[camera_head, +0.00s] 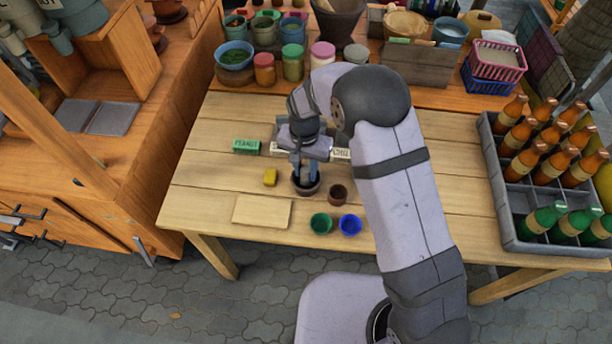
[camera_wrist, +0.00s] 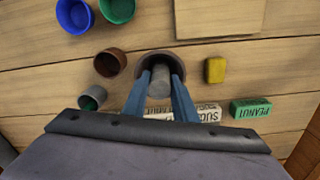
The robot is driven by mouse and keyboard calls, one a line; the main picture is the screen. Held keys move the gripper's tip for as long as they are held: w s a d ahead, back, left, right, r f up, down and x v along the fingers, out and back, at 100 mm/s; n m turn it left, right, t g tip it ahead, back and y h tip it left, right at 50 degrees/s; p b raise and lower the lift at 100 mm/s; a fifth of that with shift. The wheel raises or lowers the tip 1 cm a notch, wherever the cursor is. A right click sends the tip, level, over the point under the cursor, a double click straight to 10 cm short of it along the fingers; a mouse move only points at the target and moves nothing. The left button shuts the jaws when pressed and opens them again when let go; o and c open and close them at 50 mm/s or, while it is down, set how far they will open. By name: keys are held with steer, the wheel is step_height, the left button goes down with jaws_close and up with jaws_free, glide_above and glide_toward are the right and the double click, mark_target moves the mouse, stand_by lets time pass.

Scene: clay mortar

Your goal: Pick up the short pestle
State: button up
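The short pestle (camera_wrist: 159,82) is a grey cylinder standing in a dark round mortar (camera_wrist: 148,60). In the head view the mortar (camera_head: 306,189) is on the wooden table, below my gripper (camera_head: 305,172). In the wrist view the two blue fingers of my gripper (camera_wrist: 161,88) reach down at the mortar, one on each side of the pestle. The fingers look very close to the pestle, but I cannot tell whether they press on it. In the head view the fingers and hand hide most of the pestle.
A brown cup (camera_head: 338,194), a green cup (camera_head: 321,223) and a blue cup (camera_head: 350,224) stand right of the mortar. A yellow block (camera_head: 270,177), a green peanut box (camera_head: 246,146) and a flat wooden board (camera_head: 262,211) lie to its left. A bottle crate (camera_head: 508,199) stands at the far right.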

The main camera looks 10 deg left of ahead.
steer(key=c, duration=0.3)
steer(key=shift+r, duration=0.2)
